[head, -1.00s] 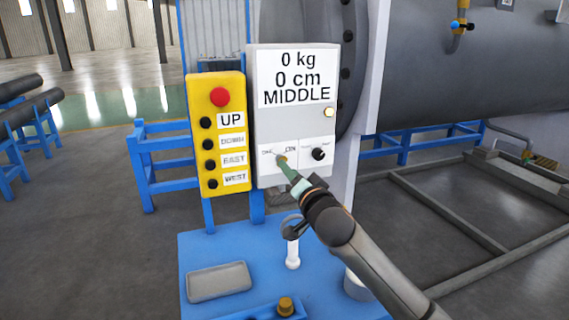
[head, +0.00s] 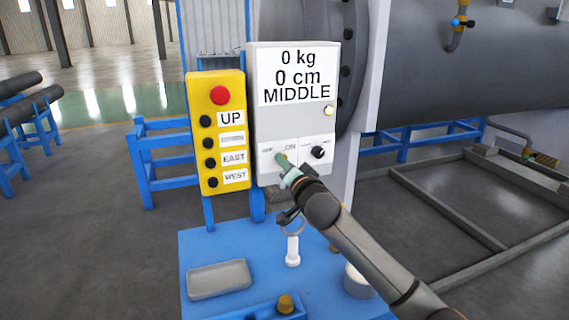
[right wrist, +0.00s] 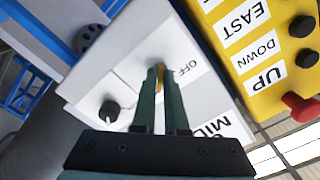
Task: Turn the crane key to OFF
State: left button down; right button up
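The crane key (right wrist: 160,76) is a small brass-coloured piece on the lower front of the white control box (head: 262,122). In the head view it is mostly hidden behind the fingers of my right gripper (head: 282,160), beside the ON label (head: 290,148). In the right wrist view the green fingers of my right gripper (right wrist: 160,80) stand close on both sides of the key, and the OFF label (right wrist: 187,68) shows just to the right. The key's exact angle is hard to tell. My left gripper is not in view.
A black knob (head: 318,152) is right of the key. The yellow button box (head: 230,188) with a red button (head: 219,95) stands left. Below, the blue table (head: 215,255) bears a grey tray (head: 219,279) and a white post (head: 293,250). A big grey cylinder (head: 470,70) is behind.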

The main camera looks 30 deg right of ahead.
grip_shut()
jog(key=shift+n, duration=0.3)
jog(key=shift+n+p, duration=4.3)
jog(key=shift+n, duration=4.2)
jog(key=shift+f+n, duration=0.1)
jog(key=shift+n, duration=0.2)
jog(key=shift+o, duration=2.4)
grip_release()
